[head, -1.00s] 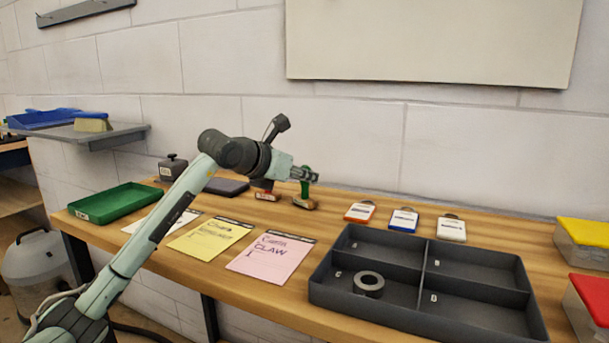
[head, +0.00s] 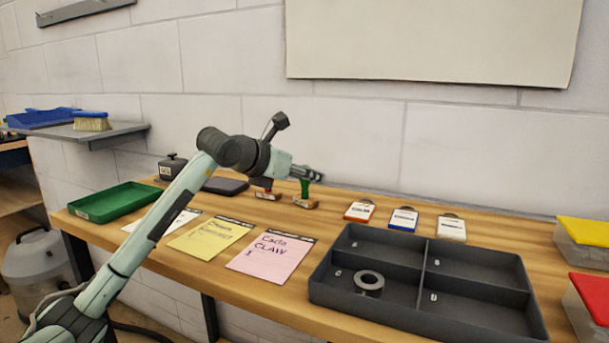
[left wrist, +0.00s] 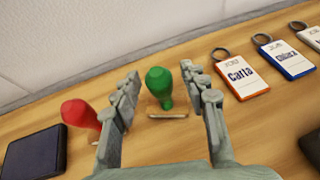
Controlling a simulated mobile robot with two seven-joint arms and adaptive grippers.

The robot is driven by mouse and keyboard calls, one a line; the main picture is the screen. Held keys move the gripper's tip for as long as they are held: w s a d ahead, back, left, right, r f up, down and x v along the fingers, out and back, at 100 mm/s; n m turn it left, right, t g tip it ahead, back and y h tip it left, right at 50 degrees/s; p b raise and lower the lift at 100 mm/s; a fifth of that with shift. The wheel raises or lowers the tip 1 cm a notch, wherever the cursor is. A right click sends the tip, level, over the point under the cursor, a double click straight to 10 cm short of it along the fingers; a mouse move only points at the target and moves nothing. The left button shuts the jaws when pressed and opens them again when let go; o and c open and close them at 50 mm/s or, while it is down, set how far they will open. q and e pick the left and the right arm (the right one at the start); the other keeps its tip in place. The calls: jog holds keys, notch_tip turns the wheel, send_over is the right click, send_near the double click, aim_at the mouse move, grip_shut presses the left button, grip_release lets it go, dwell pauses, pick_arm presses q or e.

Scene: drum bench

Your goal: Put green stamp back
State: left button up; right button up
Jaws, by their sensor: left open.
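The green stamp (head: 305,188) stands upright on the bench towards the back, on a wooden base. In the left wrist view, the green stamp (left wrist: 160,86) shows between my two spread fingers, with bench visible on both sides of it. My left gripper (head: 313,175) is open at the top of the green stamp; whether a finger touches it I cannot tell. A red stamp (left wrist: 82,118) stands beside it to the left, partly hidden by a finger. A dark ink pad (left wrist: 34,152) lies further left. My right gripper is not in view.
A dark divided tray (head: 480,297) with a grey ring (head: 368,282) in it stands at the right. Name tags (head: 403,219) lie behind it. A pink card (head: 272,256), a yellow card (head: 208,238) and a green tray (head: 118,201) are at the left.

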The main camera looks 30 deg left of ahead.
pick_arm(q)
jog(key=b+v, duration=0.2)
jog(key=v, duration=0.9)
jog(key=shift+s, duration=0.4)
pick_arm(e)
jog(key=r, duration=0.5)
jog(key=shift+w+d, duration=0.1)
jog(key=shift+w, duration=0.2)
pick_arm(q)
jog(key=shift+r, duration=0.1)
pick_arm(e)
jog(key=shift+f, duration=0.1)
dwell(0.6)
